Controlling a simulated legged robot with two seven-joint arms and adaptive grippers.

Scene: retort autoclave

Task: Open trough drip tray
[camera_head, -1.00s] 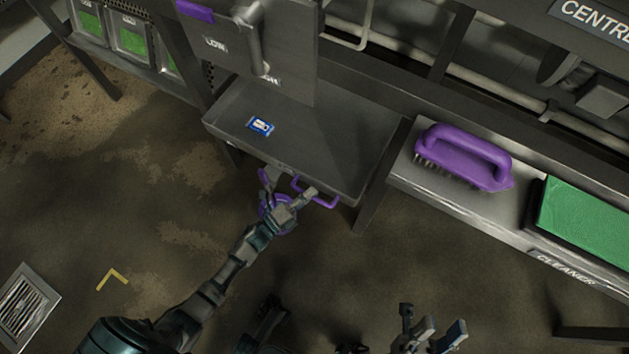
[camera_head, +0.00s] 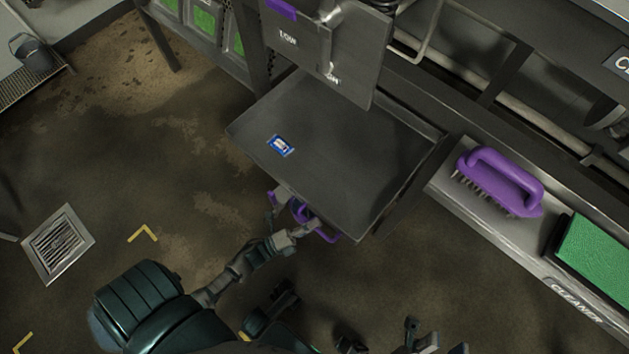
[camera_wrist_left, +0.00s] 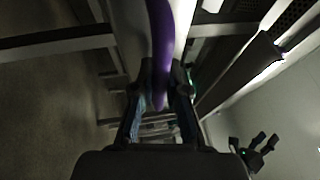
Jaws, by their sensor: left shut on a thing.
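The trough drip tray (camera_head: 345,150) is a dark grey flat drawer sticking out below a grey panel, with a blue and white label lying on it. A purple handle (camera_head: 325,236) is on its front edge. My left gripper (camera_head: 291,213) is at that front edge, shut on the handle. The left wrist view shows the purple handle (camera_wrist_left: 160,50) running between the two fingers (camera_wrist_left: 160,100). Part of the handle is hidden by the fingers. My right gripper (camera_head: 430,338) is low in the head view, away from the tray, with its fingers apart and nothing between them.
A purple brush (camera_head: 500,181) and a green pad (camera_head: 598,248) lie on a shelf right of the tray. A panel with a lever (camera_head: 328,45) stands behind the tray. A floor drain (camera_head: 58,243) lies at left. The floor in front is mostly clear.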

